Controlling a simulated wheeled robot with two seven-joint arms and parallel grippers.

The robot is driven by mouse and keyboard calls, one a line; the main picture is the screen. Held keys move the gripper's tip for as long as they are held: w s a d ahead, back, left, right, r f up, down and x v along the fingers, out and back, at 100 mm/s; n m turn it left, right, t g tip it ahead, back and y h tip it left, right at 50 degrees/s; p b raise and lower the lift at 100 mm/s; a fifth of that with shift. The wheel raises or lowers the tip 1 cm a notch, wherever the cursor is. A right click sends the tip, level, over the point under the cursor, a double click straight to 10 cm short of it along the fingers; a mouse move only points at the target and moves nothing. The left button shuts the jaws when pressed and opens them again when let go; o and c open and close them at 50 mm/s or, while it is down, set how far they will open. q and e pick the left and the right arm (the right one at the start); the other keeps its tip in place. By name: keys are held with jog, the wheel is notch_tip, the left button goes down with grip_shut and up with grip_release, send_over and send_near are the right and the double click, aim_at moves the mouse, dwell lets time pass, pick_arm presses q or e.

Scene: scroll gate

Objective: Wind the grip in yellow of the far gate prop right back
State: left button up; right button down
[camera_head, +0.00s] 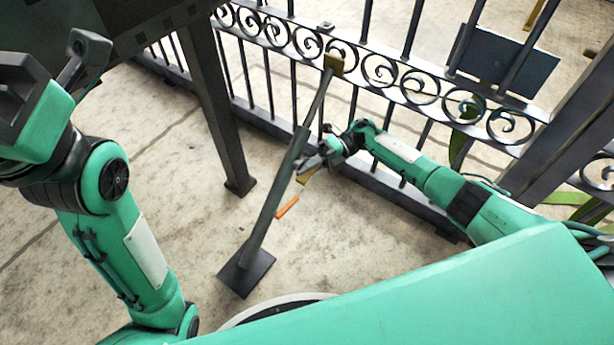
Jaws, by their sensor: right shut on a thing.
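The gate prop (272,205) is a grey tube that leans from a dark square foot plate on the floor up to the scroll gate (386,68). Its top end meets the gate at a yellowish bracket (334,64). My right gripper (309,166) is beside the middle of the prop and shut on the small yellow grip (305,176), which is mostly hidden by the fingers. An orange handle (287,207) sticks out from the prop just below. My left arm (110,190) stands folded at the left; its gripper's fingers cannot be made out.
A dark post (212,105) stands left of the prop, under a dark slab at the top left. A dark plate (503,62) is on the gate at the right, with green straps near the right post. The concrete floor (150,150) around the foot plate is clear.

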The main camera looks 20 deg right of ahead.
jog(key=shift+f+m+g+y+b, duration=0.1)
jog(key=shift+m+g+y+b, duration=0.2)
jog(key=shift+y+b, duration=0.65)
jog(key=shift+f+m+g+y+b, duration=0.1)
jog(key=shift+m+y+b, duration=0.3)
jog(key=shift+y+b, duration=0.5)
jog(key=shift+r, duration=0.1)
jog(key=c, duration=1.3)
grip_release()
jog(key=shift+r, duration=0.15)
